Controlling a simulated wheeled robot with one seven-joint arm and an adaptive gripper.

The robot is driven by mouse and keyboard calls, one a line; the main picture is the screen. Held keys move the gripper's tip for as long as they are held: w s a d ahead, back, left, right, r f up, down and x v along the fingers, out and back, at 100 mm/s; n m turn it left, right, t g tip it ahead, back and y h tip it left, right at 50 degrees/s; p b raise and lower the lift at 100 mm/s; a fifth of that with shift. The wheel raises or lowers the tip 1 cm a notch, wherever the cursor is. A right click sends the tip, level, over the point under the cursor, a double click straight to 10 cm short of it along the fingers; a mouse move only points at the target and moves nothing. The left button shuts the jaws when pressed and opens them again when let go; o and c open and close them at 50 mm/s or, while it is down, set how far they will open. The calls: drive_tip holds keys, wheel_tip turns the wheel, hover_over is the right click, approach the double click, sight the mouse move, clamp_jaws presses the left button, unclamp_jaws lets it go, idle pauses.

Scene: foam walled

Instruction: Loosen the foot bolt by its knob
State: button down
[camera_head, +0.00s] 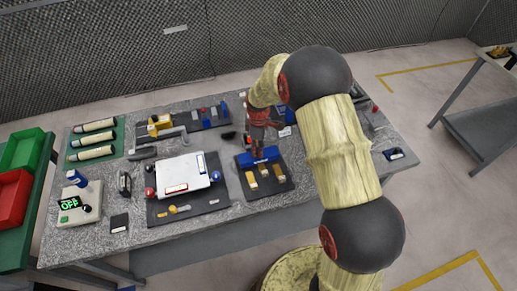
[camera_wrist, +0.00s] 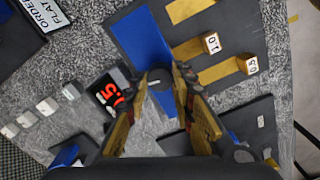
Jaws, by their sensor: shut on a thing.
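In the wrist view a dark round knob (camera_wrist: 157,77) with a pale mark on top sits over a blue block (camera_wrist: 143,38). My gripper (camera_wrist: 160,84) has its two fingers on either side of the knob and is shut on it. In the head view my gripper (camera_head: 261,143) points down at the blue block (camera_head: 258,157) on a dark plate; the knob is hidden there by the fingers. The bolt under the knob cannot be seen.
Yellow blocks with labels such as 1.0 (camera_wrist: 211,43) and 0.5 (camera_wrist: 250,65) lie beside the blue block. A white plate (camera_head: 183,174) with red and blue balls is to the left. A blue-and-grey fixture (camera_head: 203,115) stands behind. The bench's front edge is close.

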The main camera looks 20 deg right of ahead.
drive_tip(key=c, duration=1.5)
unclamp_jaws()
wheel_tip(320, 180, up, 12)
